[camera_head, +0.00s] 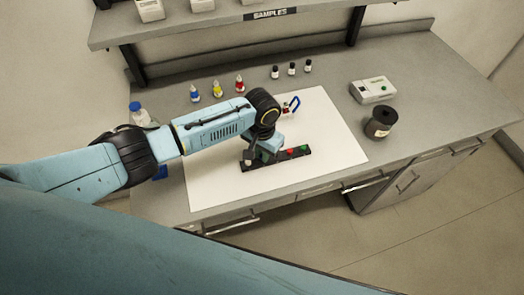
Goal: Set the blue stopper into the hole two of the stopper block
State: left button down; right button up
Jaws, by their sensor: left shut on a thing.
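The stopper block (276,160) is a long dark bar near the front of the white mat (220,182). A red stopper (291,152) and a green stopper (304,148) sit at its right part. My left gripper (258,157) points down over the left part of the block and is shut. The blue stopper is not clearly visible; the fingers and wrist hide what is between the jaws and the holes below. I cannot tell whether the held thing touches the block. My right gripper is not in view.
Behind the wrist stands a small blue frame (295,104) with a red part. Three capped bottles, blue (194,94), yellow (217,90) and red (239,85), stand behind the mat. A grey instrument (373,91) and black jar (380,123) stand right. The mat's right side is clear.

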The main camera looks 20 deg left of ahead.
pick_arm(q)
jog(key=shift+f, duration=0.55)
jog(key=c, duration=1.4)
grip_release()
jog(key=shift+o, duration=0.2)
notch_tip(320, 180, up, 14)
jog(key=shift+f, duration=0.25)
jog(key=shift+s+f, duration=0.1)
